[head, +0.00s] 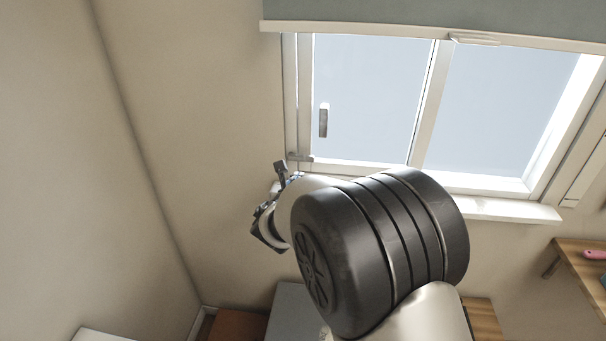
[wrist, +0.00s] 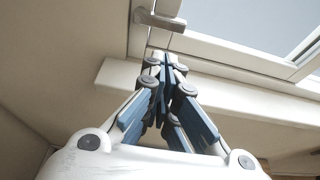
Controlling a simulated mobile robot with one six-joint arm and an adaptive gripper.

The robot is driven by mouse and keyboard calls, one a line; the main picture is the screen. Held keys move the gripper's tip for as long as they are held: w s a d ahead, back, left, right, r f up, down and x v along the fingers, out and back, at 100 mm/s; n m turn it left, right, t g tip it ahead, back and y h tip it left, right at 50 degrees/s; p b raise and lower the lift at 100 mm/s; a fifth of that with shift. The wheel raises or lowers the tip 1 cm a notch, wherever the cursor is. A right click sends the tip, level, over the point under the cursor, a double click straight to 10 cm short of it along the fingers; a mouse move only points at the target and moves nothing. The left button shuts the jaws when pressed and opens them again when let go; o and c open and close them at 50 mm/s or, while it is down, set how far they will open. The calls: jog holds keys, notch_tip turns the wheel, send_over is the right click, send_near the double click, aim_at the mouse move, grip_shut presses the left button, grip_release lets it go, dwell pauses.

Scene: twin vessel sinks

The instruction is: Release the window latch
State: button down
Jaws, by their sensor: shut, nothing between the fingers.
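The window latch (head: 301,157) is a small grey metal lever low on the left side of the window frame. In the wrist view the latch (wrist: 159,19) lies sideways at the top, just beyond my fingertips. My gripper (wrist: 163,60) is shut and empty, its blue-and-grey fingers together and pointing up toward the latch. A small gap shows between the fingertips and the latch in that view; I cannot tell the depth. In the head view my gripper (head: 282,170) is just below and left of the latch, partly hidden by my arm.
The window (head: 370,95) has two panes, with a grey upright handle (head: 323,120) on the left one. A pale sill (head: 500,210) juts out under it, close to my fingers in the wrist view. A blind hangs above. A wooden shelf (head: 575,250) is at right.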

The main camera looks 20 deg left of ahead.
aim_at(309, 160)
jog(key=b+x, duration=0.1)
jog(key=x, duration=0.8)
jog(key=shift+w+f, duration=0.1)
jog(key=shift+f, duration=0.05)
jog(key=shift+d+r+n+h+p, duration=0.2)
jog(key=shift+r+n+h+p, duration=0.35)
jog(key=shift+p, duration=0.8)
jog(key=r+n+p, duration=0.1)
jog(key=p, duration=0.2)
jog(key=shift+d+n+h+p, duration=0.15)
jog(key=shift+n+h+p, duration=0.1)
jog(key=shift+n+p, duration=0.1)
jog(key=n+p, duration=0.1)
jog(key=r+n+t+h+p, duration=0.1)
jog(key=p, duration=0.1)
jog(key=shift+w+r+n+h, duration=0.1)
jog(key=shift+r+n+h, duration=0.2)
jog(key=r+n+p, duration=0.1)
jog(key=n+t+h+p, duration=0.1)
jog(key=n, duration=0.1)
jog(key=shift+r+n, duration=0.3)
jog(key=shift+r, duration=0.05)
jog(key=n, duration=0.1)
jog(key=a+r+n+t, duration=0.1)
jog(key=n, duration=0.1)
jog(key=shift+a+r+h, duration=0.1)
jog(key=shift+h, duration=0.2)
jog(key=shift+s, duration=0.25)
